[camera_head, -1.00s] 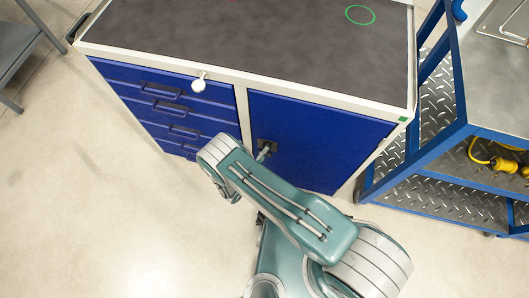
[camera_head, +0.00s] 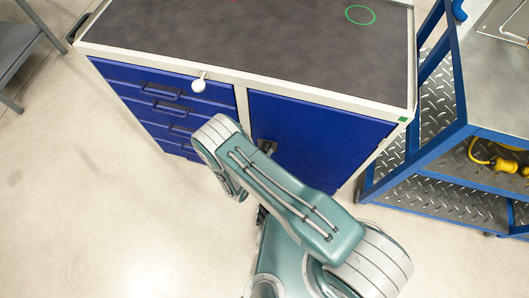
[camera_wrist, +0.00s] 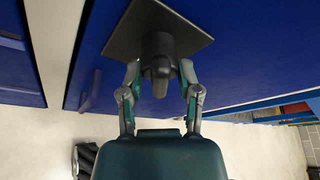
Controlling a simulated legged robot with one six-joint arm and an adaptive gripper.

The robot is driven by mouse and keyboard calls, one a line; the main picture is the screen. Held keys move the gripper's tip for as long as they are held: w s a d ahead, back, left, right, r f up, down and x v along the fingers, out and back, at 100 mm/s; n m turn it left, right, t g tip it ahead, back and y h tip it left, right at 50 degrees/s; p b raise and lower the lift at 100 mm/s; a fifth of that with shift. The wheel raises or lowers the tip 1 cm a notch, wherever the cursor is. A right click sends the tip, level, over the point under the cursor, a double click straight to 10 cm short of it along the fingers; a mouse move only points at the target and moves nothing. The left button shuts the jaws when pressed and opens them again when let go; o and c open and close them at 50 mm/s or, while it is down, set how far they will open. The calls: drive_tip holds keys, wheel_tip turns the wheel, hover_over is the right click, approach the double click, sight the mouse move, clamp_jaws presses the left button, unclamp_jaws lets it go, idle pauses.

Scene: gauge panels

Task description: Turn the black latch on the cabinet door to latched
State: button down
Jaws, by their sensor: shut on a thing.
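The black latch (camera_wrist: 160,84) sits on a dark square plate (camera_wrist: 125,38) on the blue cabinet door (camera_wrist: 245,75). Its lever points down toward my palm in the wrist view. My gripper (camera_wrist: 160,68) is shut on the latch, with one finger on each side of it. In the head view, a small dark part of the latch (camera_head: 267,146) shows at the upper left of the blue door (camera_head: 315,145). My arm hides my fingers and the rest of the latch there.
A blue cart (camera_head: 455,100) stands close on the right.

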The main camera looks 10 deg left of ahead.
drive_tip(key=m+y, duration=0.2)
drive_tip(key=m, duration=0.1)
drive_tip(key=shift+a+f+m, duration=0.1)
drive_tip(key=shift+m, duration=0.2)
drive_tip(key=shift+m+y, duration=0.8)
drive_tip(key=shift+a, duration=0.1)
drive_tip(key=shift+c, duration=1.5)
unclamp_jaws()
drive_tip(key=d+v, duration=0.1)
drive_tip(key=v, duration=1.1)
drive_tip(key=shift+a, duration=0.35)
